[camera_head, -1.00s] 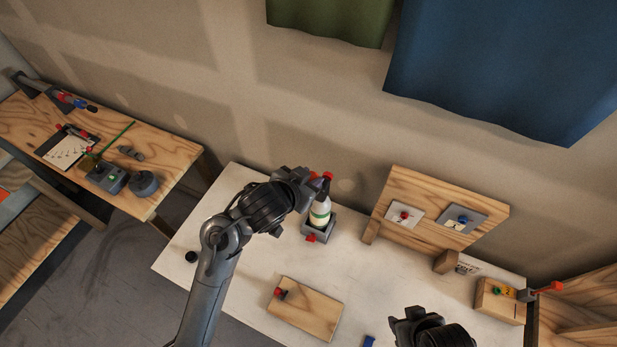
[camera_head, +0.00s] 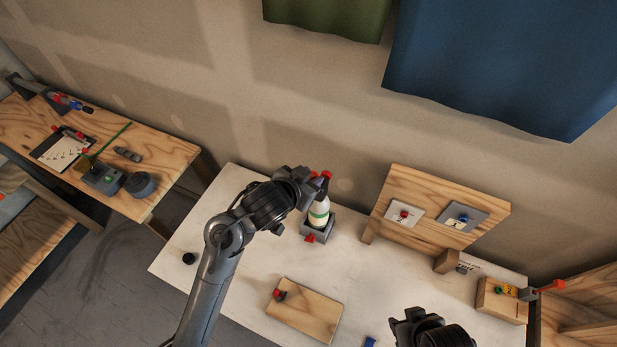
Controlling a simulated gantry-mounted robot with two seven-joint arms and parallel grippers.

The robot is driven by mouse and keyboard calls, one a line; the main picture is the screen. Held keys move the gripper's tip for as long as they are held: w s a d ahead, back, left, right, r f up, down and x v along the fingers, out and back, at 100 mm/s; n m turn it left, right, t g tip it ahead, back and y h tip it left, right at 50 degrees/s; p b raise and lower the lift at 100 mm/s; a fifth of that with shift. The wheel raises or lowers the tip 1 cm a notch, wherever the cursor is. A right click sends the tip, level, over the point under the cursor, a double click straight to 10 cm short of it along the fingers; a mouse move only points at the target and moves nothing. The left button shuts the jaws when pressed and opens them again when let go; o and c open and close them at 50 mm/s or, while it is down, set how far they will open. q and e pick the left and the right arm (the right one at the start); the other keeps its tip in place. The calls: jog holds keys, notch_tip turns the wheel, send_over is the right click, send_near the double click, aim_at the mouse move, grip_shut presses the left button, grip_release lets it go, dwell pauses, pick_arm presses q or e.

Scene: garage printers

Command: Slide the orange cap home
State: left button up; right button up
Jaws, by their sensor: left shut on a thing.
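My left gripper (camera_head: 318,183) is at the top of a white bottle (camera_head: 319,212) with a green band. It is shut on a small red-orange cap (camera_head: 327,175) at the bottle's top; the fingers partly hide the contact, so how the cap sits on the neck cannot be told. The bottle stands upright in a grey holder (camera_head: 322,234) with a red part at its front. My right gripper (camera_head: 408,326) is at the bottom edge, partly out of frame, and its fingers do not show clearly.
On the white table (camera_head: 235,283) lie a wooden board (camera_head: 312,312) with a red knob and a blue piece (camera_head: 370,342). An upright wooden panel (camera_head: 400,183) stands behind.

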pick_arm(q)
jog(key=shift+w+f, duration=0.15)
jog(key=shift+f, duration=0.1)
jog(key=o, duration=1.1)
jog(key=shift+r, duration=0.1)
jog(key=shift+s+r, duration=0.2)
jog(key=p+v, duration=0.4)
jog(key=v, duration=0.6)
jog(key=shift+s+a, duration=0.1)
jog(key=shift+f, duration=0.15)
